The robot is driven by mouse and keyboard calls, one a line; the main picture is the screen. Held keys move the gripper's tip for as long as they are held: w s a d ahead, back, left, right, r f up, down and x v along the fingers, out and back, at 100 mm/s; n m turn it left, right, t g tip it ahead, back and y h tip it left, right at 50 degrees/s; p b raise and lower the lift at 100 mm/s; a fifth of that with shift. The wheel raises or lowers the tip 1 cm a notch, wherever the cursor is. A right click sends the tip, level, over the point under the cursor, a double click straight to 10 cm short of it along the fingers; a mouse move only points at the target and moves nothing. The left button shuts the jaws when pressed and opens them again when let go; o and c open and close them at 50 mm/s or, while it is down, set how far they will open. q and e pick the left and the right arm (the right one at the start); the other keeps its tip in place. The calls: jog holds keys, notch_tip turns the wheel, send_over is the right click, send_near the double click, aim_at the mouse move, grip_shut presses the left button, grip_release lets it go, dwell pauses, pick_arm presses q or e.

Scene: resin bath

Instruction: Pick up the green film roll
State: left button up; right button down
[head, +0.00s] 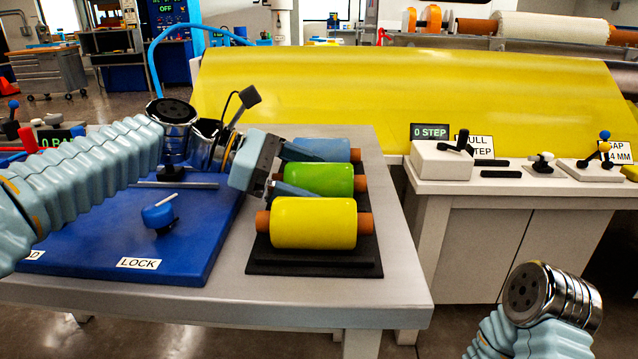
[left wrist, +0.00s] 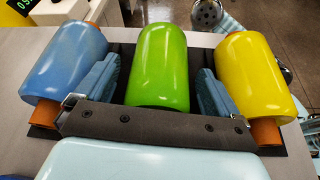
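The green film roll (head: 318,179) lies between a blue roll (head: 328,149) and a yellow roll (head: 313,223) on a black rack (head: 313,266). My left gripper (head: 311,177) is open over the rack. In the left wrist view its two fingers stand on either side of the green roll (left wrist: 158,68), one in each gap beside the neighbouring rolls. Narrow spaces show between the fingers and the green roll. The roll's near end is hidden by the gripper body in that view. My right arm shows at the lower right of the head view, but its gripper does not.
The rack stands on a grey table (head: 400,272), beside a blue plate (head: 190,262) with a knob (head: 158,216) and a LOCK label. A white bench (head: 520,190) with control boxes stands to the right. A wide yellow film sheet (head: 400,90) stretches behind.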

pick_arm(q)
jog(key=c, duration=1.2)
jog(key=shift+r, duration=0.1)
